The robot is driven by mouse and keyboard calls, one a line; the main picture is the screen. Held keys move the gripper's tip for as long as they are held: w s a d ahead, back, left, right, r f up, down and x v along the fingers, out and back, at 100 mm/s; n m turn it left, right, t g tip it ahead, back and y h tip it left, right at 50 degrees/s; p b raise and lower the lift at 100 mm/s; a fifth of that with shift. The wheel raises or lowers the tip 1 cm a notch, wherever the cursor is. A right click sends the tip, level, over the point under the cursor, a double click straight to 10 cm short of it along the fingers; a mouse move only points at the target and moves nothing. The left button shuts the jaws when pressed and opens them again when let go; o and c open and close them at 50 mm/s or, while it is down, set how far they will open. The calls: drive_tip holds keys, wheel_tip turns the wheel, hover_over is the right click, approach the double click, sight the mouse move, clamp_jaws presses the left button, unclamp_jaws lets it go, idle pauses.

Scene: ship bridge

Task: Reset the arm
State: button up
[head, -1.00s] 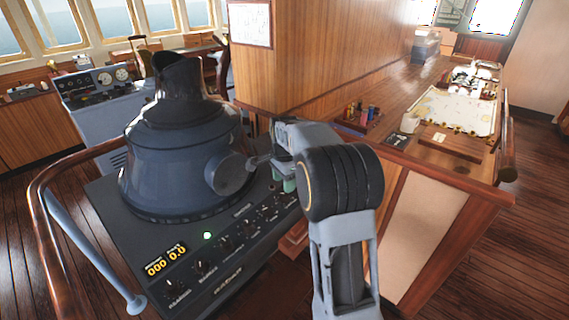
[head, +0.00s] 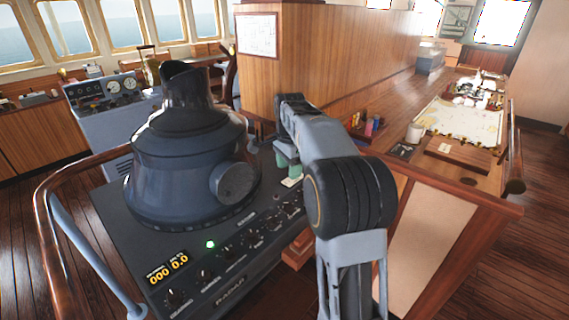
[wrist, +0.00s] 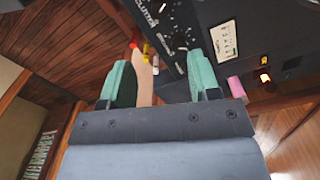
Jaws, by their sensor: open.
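My gripper (wrist: 157,65) shows in the wrist view with its two teal fingers apart and nothing held between them. In the head view its green fingertips (head: 287,167) are partly hidden by my arm, over the right side of the dark radar console (head: 235,285). My arm is bent, rising from the bottom of the picture and reaching forward to the console's right edge. In the wrist view, console knobs (wrist: 180,40) and a white label (wrist: 225,41) lie beyond the fingers.
The radar hood (head: 185,160) stands left of my arm. A wooden handrail (head: 50,190) curves round the console's left side. The chart table (head: 480,180) on the right holds a chart (head: 462,125), a white mug (head: 415,132) and small coloured items (head: 370,125). Open floor lies at far right.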

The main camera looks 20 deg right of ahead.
drive_tip(key=s+a+f+n+t, duration=0.2)
drive_tip(key=s+a+n, duration=0.3)
drive_tip(key=s+n, duration=0.3)
drive_tip(key=s+a+f+n+t, duration=0.2)
drive_tip(key=s+a+n, duration=0.3)
drive_tip(key=s, duration=0.9)
drive_tip(key=shift+a+f+n, duration=0.25)
drive_tip(key=shift+f+n, duration=0.3)
drive_tip(key=shift+n, duration=1.35)
drive_tip(key=shift+c, duration=0.2)
